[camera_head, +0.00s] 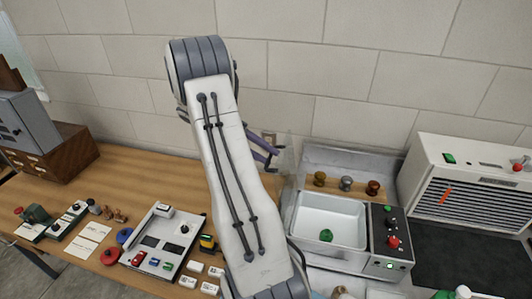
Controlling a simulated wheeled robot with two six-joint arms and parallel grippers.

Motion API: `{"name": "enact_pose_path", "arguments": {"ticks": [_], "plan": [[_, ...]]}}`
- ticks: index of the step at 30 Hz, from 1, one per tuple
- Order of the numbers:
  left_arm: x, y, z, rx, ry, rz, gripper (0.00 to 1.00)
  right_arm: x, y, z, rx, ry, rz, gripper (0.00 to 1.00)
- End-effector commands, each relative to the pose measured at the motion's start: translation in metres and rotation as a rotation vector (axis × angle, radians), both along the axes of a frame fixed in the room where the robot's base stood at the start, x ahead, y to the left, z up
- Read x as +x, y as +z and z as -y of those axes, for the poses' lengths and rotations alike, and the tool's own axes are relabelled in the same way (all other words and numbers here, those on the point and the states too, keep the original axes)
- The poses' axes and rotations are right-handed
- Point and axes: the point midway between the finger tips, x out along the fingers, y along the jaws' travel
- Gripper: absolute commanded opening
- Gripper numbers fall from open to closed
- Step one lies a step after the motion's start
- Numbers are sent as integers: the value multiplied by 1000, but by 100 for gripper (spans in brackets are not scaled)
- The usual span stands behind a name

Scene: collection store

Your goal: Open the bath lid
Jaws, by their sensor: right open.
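The bath (297,232) is a white rectangular basin at the right of centre, with a small green thing (326,235) inside. Its inside shows from above. A pale grey upright panel (350,158) stands behind it; I cannot tell whether this is the lid. A faint clear edge shows near its left end. My right gripper (274,153), with purple-grey fingers, is open, just left of this panel and behind the bath's left side. It is partly hidden by my arm, and I see nothing held in it. My left gripper is not in view.
A dark control box (390,238) with knobs adjoins the bath's right side. A white vented unit (470,180) is at the right.

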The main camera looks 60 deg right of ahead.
Motion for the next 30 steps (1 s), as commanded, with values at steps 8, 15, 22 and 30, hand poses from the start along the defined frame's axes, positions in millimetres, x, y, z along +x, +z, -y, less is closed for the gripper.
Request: {"name": "enact_pose_path", "arguments": {"ticks": [8,15,22,30], "plan": [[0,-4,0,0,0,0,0,7,4,-1,-5,2,2,43],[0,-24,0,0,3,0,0,45,22,-13,-5,4,6,43],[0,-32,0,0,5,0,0,75,42,-23,-2,2,3,43],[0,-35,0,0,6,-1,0,87,51,-28,0,1,0,43]]}}
